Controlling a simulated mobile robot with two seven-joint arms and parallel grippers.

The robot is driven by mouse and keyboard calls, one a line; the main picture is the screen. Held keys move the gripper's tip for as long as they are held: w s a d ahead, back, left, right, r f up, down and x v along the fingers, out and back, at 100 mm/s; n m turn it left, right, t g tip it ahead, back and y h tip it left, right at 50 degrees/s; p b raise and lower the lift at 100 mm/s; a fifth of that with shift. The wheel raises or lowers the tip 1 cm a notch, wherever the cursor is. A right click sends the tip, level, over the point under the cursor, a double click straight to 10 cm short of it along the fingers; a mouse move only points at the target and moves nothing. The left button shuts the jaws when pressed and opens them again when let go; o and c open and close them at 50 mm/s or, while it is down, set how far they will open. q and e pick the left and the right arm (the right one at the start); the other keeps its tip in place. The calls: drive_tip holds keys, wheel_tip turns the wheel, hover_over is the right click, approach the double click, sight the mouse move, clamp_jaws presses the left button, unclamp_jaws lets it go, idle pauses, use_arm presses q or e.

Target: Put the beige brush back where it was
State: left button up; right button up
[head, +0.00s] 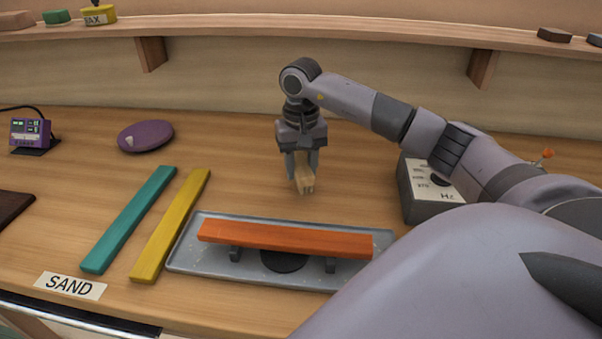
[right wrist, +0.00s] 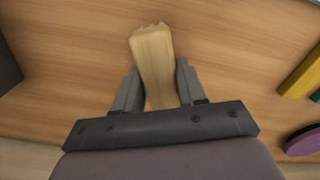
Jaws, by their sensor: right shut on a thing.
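The beige brush (head: 304,180) is held by my right gripper (head: 303,165), its lower end pointing down toward the wooden tabletop behind the grey tray. It also shows in the right wrist view (right wrist: 154,62), between the two fingers of my right gripper (right wrist: 156,85), which are shut on it. I cannot tell whether the brush's lower end touches the table. My left gripper is not in view.
An orange bar (head: 285,238) lies on supports in the grey tray (head: 190,259). Teal (head: 129,219) and yellow (head: 171,225) bars lie left of it, near a SAND label (head: 70,286). A grey Hz box (head: 428,206) stands right. A purple disc (head: 145,136) lies back left. A shelf (head: 300,25) runs above.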

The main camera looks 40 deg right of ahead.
sight(301, 163)
drive_tip(key=shift+f, duration=1.2)
drive_tip(key=shift+f, duration=0.2)
drive_tip(key=o, duration=1.1)
drive_tip(key=shift+r, duration=0.1)
wheel_tip(301, 163, up, 12)
drive_tip(key=shift+r+b, duration=0.15)
drive_tip(key=shift+b, duration=0.2)
